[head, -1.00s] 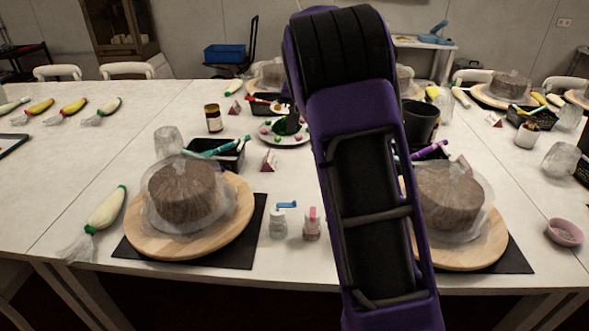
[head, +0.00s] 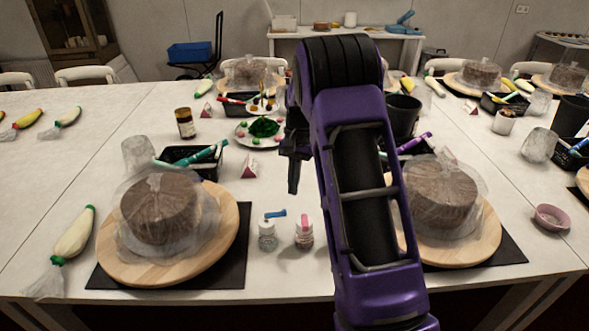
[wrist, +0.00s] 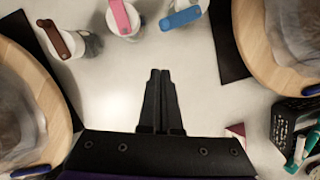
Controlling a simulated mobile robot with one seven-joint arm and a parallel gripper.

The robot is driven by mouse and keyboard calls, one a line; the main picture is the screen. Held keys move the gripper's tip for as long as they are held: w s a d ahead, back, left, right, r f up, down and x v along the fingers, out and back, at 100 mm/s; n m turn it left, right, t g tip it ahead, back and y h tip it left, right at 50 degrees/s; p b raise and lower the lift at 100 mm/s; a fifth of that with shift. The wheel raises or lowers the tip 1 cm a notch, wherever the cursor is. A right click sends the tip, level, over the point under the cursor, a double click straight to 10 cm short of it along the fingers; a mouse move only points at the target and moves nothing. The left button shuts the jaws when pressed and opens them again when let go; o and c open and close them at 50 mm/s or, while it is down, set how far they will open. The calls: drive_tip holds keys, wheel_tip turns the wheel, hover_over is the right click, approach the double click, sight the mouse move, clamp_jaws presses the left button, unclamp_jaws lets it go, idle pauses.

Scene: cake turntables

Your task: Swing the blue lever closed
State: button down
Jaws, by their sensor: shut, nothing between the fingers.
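A small jar (head: 267,238) with a white lid stands on the white table between two cake boards. Its blue lever (head: 275,213) lies across the top and juts out past the lid to the right. In the wrist view the blue lever (wrist: 180,18) is at the top edge, right of centre, jutting left and partly over the table. My gripper (head: 293,183) hangs above the table behind the jar in the head view. In the wrist view my gripper (wrist: 160,72) has its fingers together, empty and apart from the lever, which lies beyond the fingertips.
A jar with a pink lever (wrist: 119,15) stands close beside, then one with a brown lever (wrist: 52,38). Wrapped cakes on wooden boards (head: 222,240) flank the jars. A black basket of pens (wrist: 283,120) is at the right in the wrist view. Bare table lies between fingertips and jars.

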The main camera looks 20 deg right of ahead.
sight(276, 213)
drive_tip(key=shift+s+a+f, duration=0.25)
drive_tip(key=shift+s+a, duration=0.4)
drive_tip(key=shift+s, duration=0.2)
drive_tip(key=shift+s+a+f, duration=0.25)
drive_tip(key=shift+s+a, duration=0.4)
drive_tip(key=shift+s, duration=0.2)
